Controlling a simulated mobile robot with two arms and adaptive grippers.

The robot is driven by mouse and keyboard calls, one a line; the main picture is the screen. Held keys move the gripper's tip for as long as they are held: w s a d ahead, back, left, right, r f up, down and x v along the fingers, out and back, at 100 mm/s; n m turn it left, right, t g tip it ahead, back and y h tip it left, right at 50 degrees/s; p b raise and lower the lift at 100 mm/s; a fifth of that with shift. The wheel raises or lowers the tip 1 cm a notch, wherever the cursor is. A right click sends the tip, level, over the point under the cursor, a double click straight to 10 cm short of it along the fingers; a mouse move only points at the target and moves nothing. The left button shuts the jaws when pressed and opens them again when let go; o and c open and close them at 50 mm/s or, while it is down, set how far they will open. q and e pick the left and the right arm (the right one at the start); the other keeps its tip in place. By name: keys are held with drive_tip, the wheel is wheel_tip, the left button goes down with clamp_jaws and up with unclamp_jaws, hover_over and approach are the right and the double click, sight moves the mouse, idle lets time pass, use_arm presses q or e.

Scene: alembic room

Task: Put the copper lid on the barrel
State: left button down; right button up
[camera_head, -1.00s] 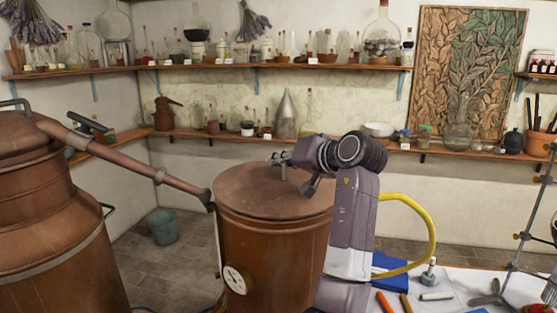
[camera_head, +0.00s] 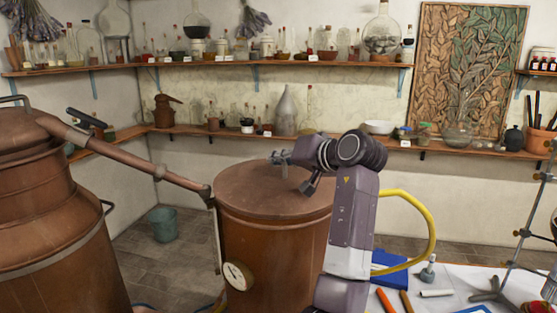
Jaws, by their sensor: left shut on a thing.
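The copper lid (camera_head: 247,190) is a flat, round, brownish disc in the head view. It lies level across the top of the copper barrel (camera_head: 285,252), its edge lining up with the barrel's rim; I cannot tell whether a thin gap is left. My left gripper (camera_head: 280,164) is over the lid's far middle, shut on the lid's handle, which is mostly hidden by the fingers. My left arm covers the right side of the barrel. My right gripper is not in view.
A large copper still (camera_head: 50,220) stands at left; its pipe (camera_head: 150,168) ends close to the lid's left edge. A dial (camera_head: 237,276) is on the barrel's front. A white table (camera_head: 445,292) with tools and a stand is at right. A teal bucket (camera_head: 163,224) is on the floor.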

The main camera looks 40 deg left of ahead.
use_arm(q)
drive_tip(key=c, duration=2)
unclamp_jaws()
drive_tip(key=shift+o, duration=0.2)
drive_tip(key=shift+f, duration=0.15)
drive_tip(key=v, duration=1.2)
drive_tip(key=shift+s, duration=0.1)
